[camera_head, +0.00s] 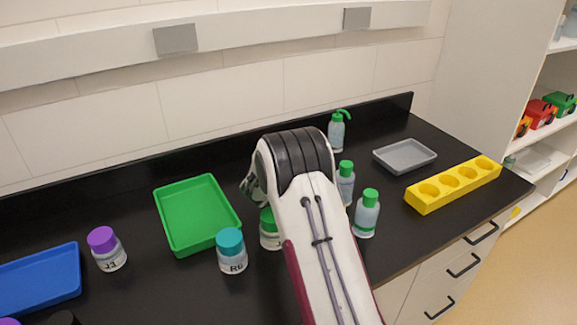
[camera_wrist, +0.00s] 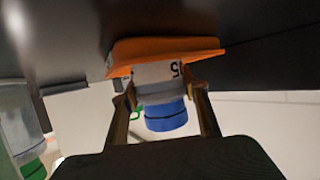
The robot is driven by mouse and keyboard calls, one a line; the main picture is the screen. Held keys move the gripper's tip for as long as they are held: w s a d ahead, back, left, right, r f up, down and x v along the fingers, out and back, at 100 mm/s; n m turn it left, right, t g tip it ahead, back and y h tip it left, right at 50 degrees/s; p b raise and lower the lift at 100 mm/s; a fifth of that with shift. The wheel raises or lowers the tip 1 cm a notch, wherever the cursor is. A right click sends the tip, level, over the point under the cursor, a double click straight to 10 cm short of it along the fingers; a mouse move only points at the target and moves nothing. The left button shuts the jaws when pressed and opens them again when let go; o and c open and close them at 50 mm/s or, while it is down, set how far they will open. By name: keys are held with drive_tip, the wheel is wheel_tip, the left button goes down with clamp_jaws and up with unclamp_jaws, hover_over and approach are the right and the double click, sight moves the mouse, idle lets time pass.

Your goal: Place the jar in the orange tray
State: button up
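The jar (camera_wrist: 155,73), white-bodied with a dark marking and a blue lid, shows upside down in the wrist view. My gripper (camera_wrist: 160,90) has one finger on each side of it, and both tips appear to touch its body, so it looks shut on the jar. The orange tray (camera_wrist: 125,54) lies right at the jar's lower end, and its edge hides the jar's base. I cannot tell whether the base touches the tray floor. In the head view my arm hides the gripper, the jar and the orange tray.
A green tray (camera_head: 162,212), a teal-lidded jar (camera_head: 232,257), a purple-lidded jar (camera_head: 108,254) and a blue tray (camera_head: 45,278) stand left of my arm. Green-capped bottles (camera_head: 366,215), a grey tray (camera_head: 404,155) and a yellow holed block (camera_head: 432,202) stand right.

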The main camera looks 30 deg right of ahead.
drive_tip(key=o, duration=0.4)
drive_tip(key=shift+o, duration=0.2)
drive_tip(key=shift+r, duration=0.2)
drive_tip(key=shift+v, duration=6.05)
